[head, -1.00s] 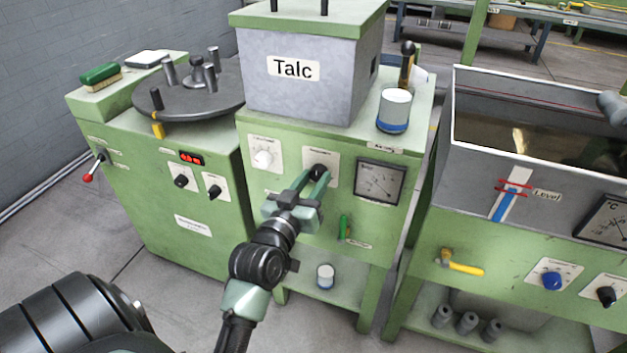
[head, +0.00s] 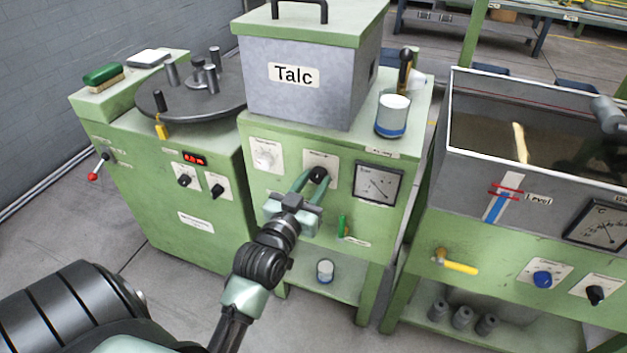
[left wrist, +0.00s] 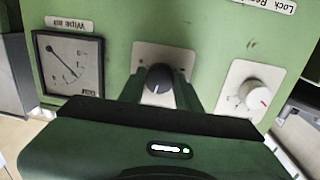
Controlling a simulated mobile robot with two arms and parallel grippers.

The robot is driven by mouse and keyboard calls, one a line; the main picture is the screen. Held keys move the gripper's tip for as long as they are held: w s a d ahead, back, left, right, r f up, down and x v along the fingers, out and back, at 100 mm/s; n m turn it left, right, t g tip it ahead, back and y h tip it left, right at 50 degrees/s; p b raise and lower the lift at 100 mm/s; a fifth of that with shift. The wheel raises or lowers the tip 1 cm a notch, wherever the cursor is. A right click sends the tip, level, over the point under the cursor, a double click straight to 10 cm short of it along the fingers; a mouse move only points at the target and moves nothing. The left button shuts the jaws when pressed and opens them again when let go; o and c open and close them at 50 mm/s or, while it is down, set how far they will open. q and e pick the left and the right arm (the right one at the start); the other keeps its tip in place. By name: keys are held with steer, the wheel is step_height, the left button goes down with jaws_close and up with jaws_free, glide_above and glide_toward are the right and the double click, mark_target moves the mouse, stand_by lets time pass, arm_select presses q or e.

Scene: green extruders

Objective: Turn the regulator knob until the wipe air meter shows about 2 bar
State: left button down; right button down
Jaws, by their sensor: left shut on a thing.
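The black regulator knob (head: 318,175) sits on a white plate on the front of the green talc cabinet. My left gripper (head: 312,180) is shut on this knob, one finger on each side. In the left wrist view the knob (left wrist: 159,78) shows between the fingers, with a pale pointer mark on its face. The square wipe air meter (head: 378,183) is to the right of the knob. It also shows in the left wrist view (left wrist: 69,64), upside down, with a thin dark needle; the scale numbers are too small to read. My right gripper is not in view.
A white knob (head: 265,154) is left of the regulator and a green lever (head: 342,226) below it. The grey Talc box (head: 305,85) and a white-blue cup (head: 392,116) stand on top. A water tank (head: 470,180) stands to the right.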

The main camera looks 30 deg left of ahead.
arm_select(q)
steer(key=c, duration=1)
jaws_free()
steer(key=shift+s, duration=0.1)
steer(key=shift+s+d+f, duration=0.1)
steer(key=shift+s, duration=0.2)
steer(key=s+d, duration=0.1)
steer(key=s, duration=0.6)
steer(key=shift+d, duration=0.15)
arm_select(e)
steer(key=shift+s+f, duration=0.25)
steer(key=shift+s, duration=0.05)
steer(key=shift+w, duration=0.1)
